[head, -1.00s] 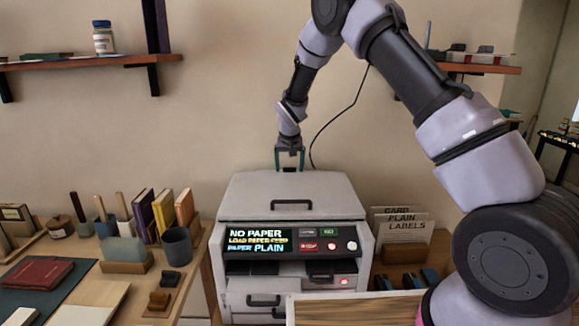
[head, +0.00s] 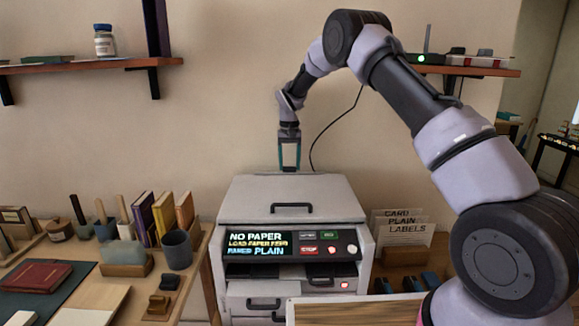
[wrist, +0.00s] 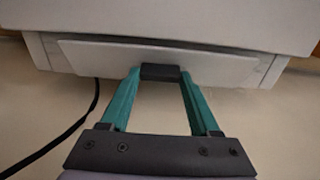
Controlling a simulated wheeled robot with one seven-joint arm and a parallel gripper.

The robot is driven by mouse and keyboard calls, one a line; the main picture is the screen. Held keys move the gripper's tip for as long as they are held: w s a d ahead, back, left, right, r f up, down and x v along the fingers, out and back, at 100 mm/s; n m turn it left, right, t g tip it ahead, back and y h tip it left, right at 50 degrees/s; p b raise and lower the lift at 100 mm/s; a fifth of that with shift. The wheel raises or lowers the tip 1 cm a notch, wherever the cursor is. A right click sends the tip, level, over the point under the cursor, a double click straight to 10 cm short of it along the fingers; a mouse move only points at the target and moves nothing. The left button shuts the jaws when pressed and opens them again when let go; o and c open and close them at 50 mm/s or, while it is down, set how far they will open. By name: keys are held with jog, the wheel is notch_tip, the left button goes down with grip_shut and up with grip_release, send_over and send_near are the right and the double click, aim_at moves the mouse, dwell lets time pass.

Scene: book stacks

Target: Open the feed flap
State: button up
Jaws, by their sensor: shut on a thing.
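The grey-white printer (head: 290,200) stands against the wall in the head view. In the wrist view, its pale feed flap (wrist: 105,60) is a wide panel with a dark handle (wrist: 160,72) at the middle of its edge. A narrow dark gap runs along the flap's side nearest the printer body. My gripper (wrist: 160,76) is shut on this handle, with one teal finger at each end. In the head view my gripper (head: 289,168) points down behind the printer's top rear edge, where the flap and handle are hidden.
The printer display reads "NO PAPER". A black cable (head: 335,125) hangs right of my gripper and shows at the left in the wrist view (wrist: 75,125). Shelves (head: 90,61) are on the wall. A desk with books and a cup (head: 177,249) stands left; a card holder (head: 403,240) stands right.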

dwell(0.3)
jog(key=o, duration=1.4)
jog(key=shift+c, duration=0.2)
jog(key=shift+r, duration=0.1)
notch_tip(320, 180, up, 11)
jog(key=shift+w, duration=0.15)
jog(key=shift+f, duration=0.2)
